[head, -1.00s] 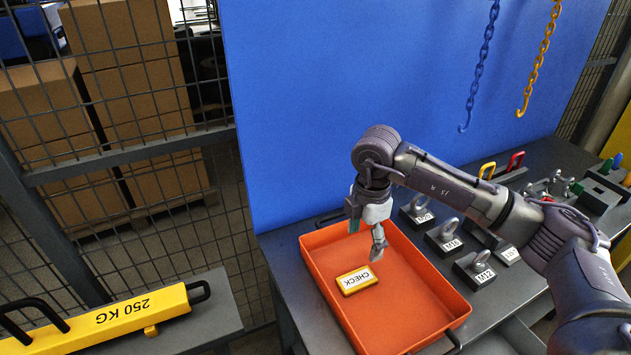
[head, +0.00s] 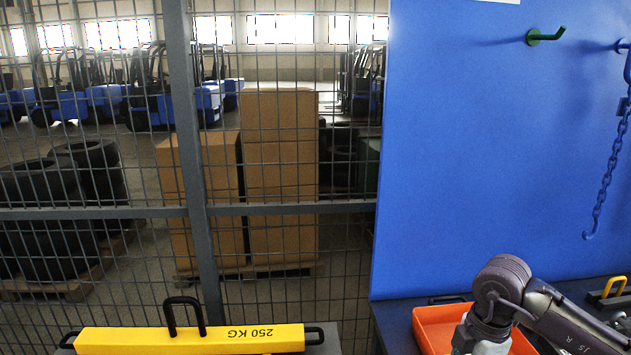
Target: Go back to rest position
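My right arm comes in from the lower right in the head view. Its wrist is over the orange tray (head: 432,323), and its gripper fingers are cut off below the bottom edge, so their state is hidden. Only the far end of the tray shows. My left gripper is not in view.
A yellow 250 KG beam (head: 190,340) with black handles lies at the lower left. A wire mesh fence (head: 195,150) stands behind it, with cardboard boxes (head: 280,170) beyond. A blue panel (head: 480,150) with a green hook (head: 545,36) and a blue chain (head: 604,190) rises at the right.

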